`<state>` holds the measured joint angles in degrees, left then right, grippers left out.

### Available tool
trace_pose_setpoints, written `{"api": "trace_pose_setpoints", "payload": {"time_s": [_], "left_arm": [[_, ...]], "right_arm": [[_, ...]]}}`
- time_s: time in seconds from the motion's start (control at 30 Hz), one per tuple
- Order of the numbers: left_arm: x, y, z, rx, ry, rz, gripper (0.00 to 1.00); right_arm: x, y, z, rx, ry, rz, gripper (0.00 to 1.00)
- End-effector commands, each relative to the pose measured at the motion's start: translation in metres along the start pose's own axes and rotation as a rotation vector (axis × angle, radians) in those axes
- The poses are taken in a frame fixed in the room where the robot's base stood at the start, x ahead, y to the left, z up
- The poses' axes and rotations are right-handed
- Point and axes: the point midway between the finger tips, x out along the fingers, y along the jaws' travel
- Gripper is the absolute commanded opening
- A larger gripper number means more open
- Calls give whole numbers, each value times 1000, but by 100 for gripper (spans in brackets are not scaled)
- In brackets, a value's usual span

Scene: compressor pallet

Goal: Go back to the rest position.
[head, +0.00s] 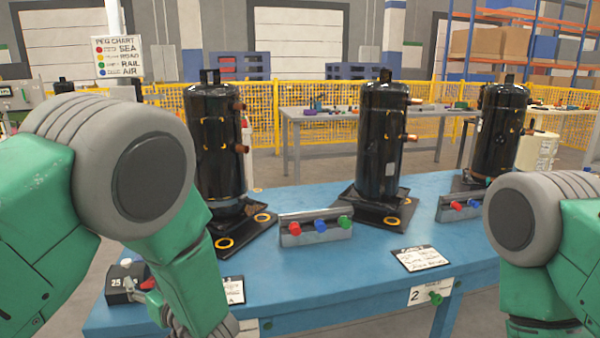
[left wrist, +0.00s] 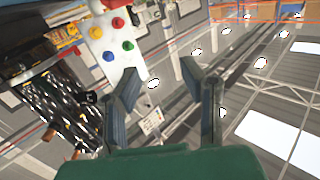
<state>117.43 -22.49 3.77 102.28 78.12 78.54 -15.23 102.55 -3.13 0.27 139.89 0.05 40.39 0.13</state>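My left arm comes in from the left in the head view, bent at a large grey joint, with its green forearm pointing down to the front edge of the blue table (head: 290,290). The left gripper's fingers cannot be made out clearly there. In the left wrist view my left gripper (left wrist: 160,72) has its two dark fingers spread apart, with nothing between them. My right arm shows at the right edge of the head view, pointing down. Its gripper is below the picture.
Black compressors (head: 378,145) stand on the table. Peg holders (head: 316,228) carry red, blue and green pegs. A label card (head: 420,258) lies at the front. A small dark box (head: 122,285) sits at the left corner. Yellow fencing (head: 270,105) stands behind.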

Motion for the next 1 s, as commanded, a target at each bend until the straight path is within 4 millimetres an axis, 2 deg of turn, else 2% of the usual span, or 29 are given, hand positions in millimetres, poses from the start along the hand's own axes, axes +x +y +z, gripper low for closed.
{"api": "trace_pose_setpoints", "payload": {"time_s": [0.27, 0.4, 0.53, 0.63, 0.7, 0.8, 0.9, 1.0], "left_arm": [[3, -15, 55, 124, -135, 158, 36], [-6, -30, 98, 216, -257, 271, 36], [-26, -56, 148, 320, -423, 391, 36], [-58, -92, 192, 418, -606, 496, 36], [-88, -124, 221, 490, -756, 572, 36], [-135, -169, 249, 578, -959, 664, 36], [-174, -208, 262, 642, -1121, 733, 36], [-203, -234, 266, 684, -1234, 778, 36]], "right_arm": [[-1, 0, 0, 0, 1, 0, 40], [-2, 0, 0, 0, 0, 0, 40], [-2, 0, 0, 0, 0, 0, 40], [-3, 0, 0, 0, 0, 0, 40], [-4, 0, 0, 0, 0, 0, 40], [-5, 0, 0, 0, 0, 0, 40], [-5, 0, 0, 0, 0, 0, 40], [-6, 0, 0, 0, 0, 0, 40]]}}
